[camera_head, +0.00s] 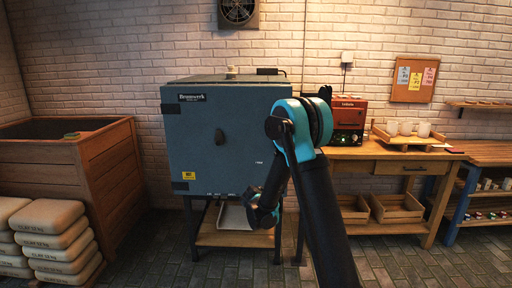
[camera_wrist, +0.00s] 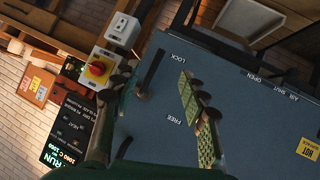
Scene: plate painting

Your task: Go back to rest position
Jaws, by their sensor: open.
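My arm reaches forward in the head view, its elbow high in front of the kiln's right edge. The blue-grey kiln (camera_head: 205,115) has its front closed, with a dark knob on it. My gripper is not clear in the head view; the wrist end is low by the kiln's front. In the wrist view my gripper (camera_wrist: 155,95) is open, with patterned green pads on one finger. A dark lever (camera_wrist: 151,72) on the kiln panel (camera_wrist: 235,105) shows between the fingers, near the words LOCK and FREE. I cannot tell whether the fingers touch it.
A wooden bench (camera_head: 375,157) at right holds a red-and-black device (camera_head: 348,118) and a tray of pale cups (camera_head: 408,138). A wooden bin (camera_head: 105,155) and clay bags (camera_head: 55,225) stand at left. The tiled floor (camera_head: 430,268) is clear at front right.

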